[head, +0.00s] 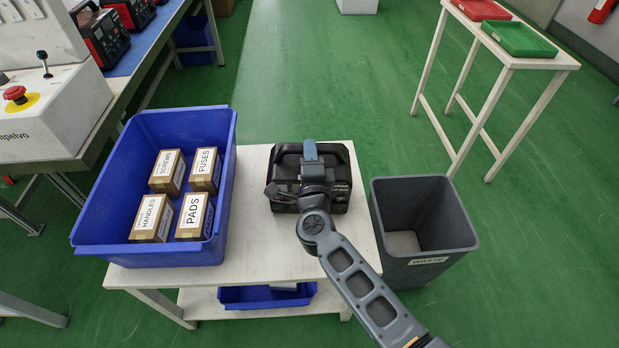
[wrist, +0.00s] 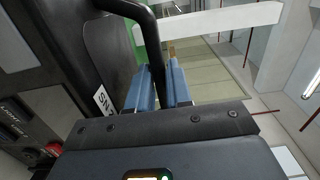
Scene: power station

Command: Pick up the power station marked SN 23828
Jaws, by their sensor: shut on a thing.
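A black power station (head: 341,170) is at the right part of the white table, upright in the head view. I cannot tell whether it touches the tabletop. My gripper (head: 311,152) is over its top, with my arm hiding part of its front. In the wrist view, the blue fingers of my gripper (wrist: 159,78) are shut around the black carry handle (wrist: 148,28) of the power station (wrist: 60,35). A white label (wrist: 103,99) starting "SN" shows on its body; the digits are hidden behind my gripper.
A blue bin (head: 112,180) with several labelled boxes stands on the left of the white table (head: 255,245). A grey waste bin (head: 425,265) stands close on the right. A lower shelf holds another blue bin (head: 262,303). A tray stand (head: 520,62) is at the back right.

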